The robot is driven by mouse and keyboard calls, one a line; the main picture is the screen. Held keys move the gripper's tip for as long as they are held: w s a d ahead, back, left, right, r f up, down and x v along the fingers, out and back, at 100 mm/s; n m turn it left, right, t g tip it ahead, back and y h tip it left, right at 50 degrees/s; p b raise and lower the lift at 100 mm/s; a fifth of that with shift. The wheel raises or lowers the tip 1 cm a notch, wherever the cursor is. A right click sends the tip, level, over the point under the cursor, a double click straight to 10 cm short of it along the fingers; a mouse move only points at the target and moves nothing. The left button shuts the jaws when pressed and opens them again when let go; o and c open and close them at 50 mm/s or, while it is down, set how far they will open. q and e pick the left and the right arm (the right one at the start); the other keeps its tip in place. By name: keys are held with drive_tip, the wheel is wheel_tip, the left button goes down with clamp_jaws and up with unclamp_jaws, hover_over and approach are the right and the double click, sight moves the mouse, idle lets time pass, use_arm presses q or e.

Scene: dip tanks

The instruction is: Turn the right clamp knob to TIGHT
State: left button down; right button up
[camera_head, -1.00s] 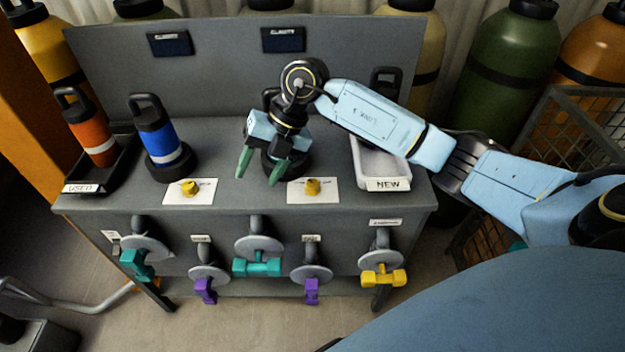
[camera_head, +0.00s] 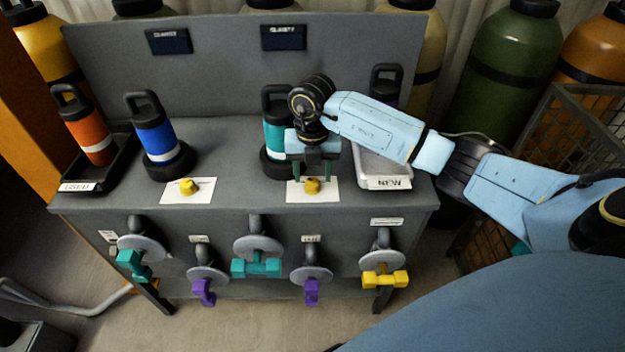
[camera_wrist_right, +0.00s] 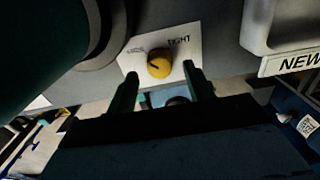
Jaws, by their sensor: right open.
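The right clamp knob (camera_head: 312,186) is a small yellow knob on a white label card (camera_head: 298,196) at the bench's front edge. In the right wrist view the knob (camera_wrist_right: 159,65) has a dark pointer mark, aimed to the left and slightly up, away from the word TIGHT at the card's upper right. My right gripper (camera_head: 315,172) is open, pointing down, with its fingertips just behind and above the knob. In the wrist view its two fingers (camera_wrist_right: 160,80) stand on either side below the knob, apart from it. My left gripper is not in view.
A teal bottle (camera_head: 275,135) stands in a black holder close behind the right gripper. The white NEW tray (camera_head: 384,183) is to its right. Another yellow knob (camera_head: 188,186), a blue bottle (camera_head: 157,140) and an orange bottle (camera_head: 90,135) are to the left. Valves hang along the front.

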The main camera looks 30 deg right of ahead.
sight(312, 185)
drive_tip(key=shift+f, duration=1.25)
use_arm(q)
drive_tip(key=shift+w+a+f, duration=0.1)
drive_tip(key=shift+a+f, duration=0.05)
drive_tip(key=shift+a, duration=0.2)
use_arm(e)
drive_tip(key=c, duration=1)
